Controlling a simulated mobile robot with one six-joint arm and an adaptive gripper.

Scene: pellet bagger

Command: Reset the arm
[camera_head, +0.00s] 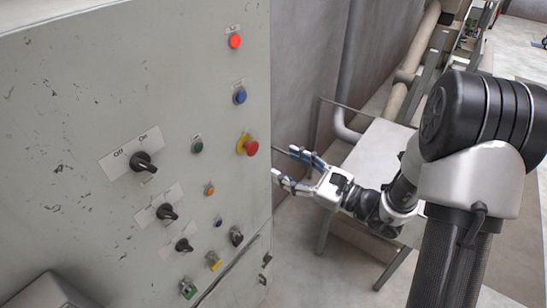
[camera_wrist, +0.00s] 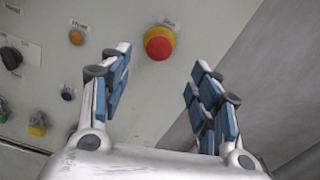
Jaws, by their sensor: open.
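My gripper (camera_head: 284,168) is at the right of the control panel (camera_head: 60,215) in the head view, near the panel's right edge. In the wrist view my gripper (camera_wrist: 160,95) has its two blue-padded fingers wide apart with nothing between them. A red mushroom button on a yellow ring (camera_wrist: 160,43) shows beyond the fingertips, a little above the gap. The same red button (camera_head: 251,148) is on the right part of the panel in the head view, up and left of the fingers. My arm stretches in from the right.
The panel carries a red lamp (camera_head: 235,41), a blue button (camera_head: 240,96), a green button (camera_head: 198,146) and a black Off/On rotary switch (camera_head: 143,161). Several smaller knobs sit lower.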

